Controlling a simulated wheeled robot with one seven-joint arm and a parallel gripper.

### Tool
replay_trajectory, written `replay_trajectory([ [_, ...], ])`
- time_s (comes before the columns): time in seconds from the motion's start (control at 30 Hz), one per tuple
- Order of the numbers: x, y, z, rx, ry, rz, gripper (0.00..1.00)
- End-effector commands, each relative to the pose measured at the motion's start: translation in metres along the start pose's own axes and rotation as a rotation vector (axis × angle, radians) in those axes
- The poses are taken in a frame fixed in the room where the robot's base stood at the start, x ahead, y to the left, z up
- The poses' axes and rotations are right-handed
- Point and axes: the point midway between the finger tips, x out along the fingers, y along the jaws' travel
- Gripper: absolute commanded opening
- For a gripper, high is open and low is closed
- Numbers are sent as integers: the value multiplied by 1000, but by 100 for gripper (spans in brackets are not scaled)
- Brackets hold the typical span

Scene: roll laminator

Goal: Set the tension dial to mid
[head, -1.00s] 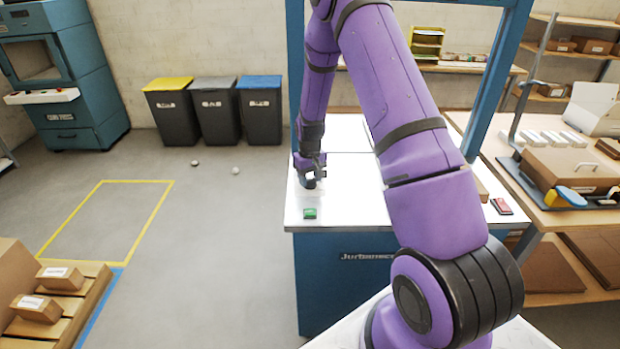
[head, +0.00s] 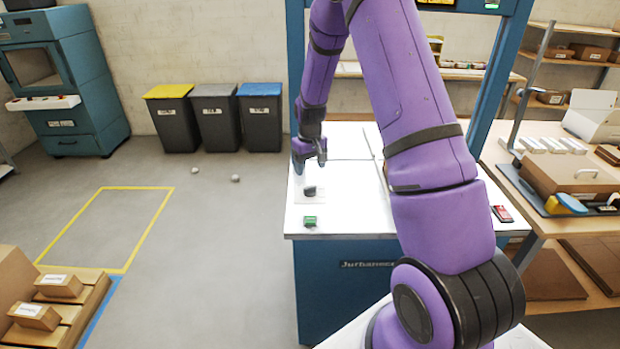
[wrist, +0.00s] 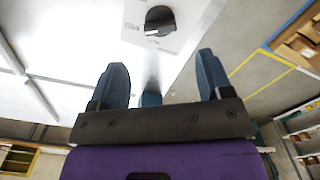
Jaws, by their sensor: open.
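The tension dial is a dark round knob (head: 310,191) on a pale plate at the left side of the white machine top (head: 345,215). In the wrist view the dial (wrist: 160,21) shows at the top middle, with a white mark on its lower left edge. Small print on the plate beside it is too small to read. My gripper (head: 310,166) is above and behind the dial in the head view.
A green button (head: 310,221) is at the machine's front left edge and a red one (head: 502,213) at its right. Blue posts (head: 296,60) frame the machine. A side table (head: 545,215) with boxes stands to the right. The floor on the left is mostly clear.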

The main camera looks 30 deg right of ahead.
Motion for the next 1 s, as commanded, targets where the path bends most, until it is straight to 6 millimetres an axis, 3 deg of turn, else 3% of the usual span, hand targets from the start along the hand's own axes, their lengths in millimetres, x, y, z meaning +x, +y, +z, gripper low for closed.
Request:
replay_trajectory([
  [0.23,-28,0,0,0,0,0,72],
  [0.87,-32,0,0,0,0,0,72],
  [1.0,-46,-5,3,-2,13,1,72],
])
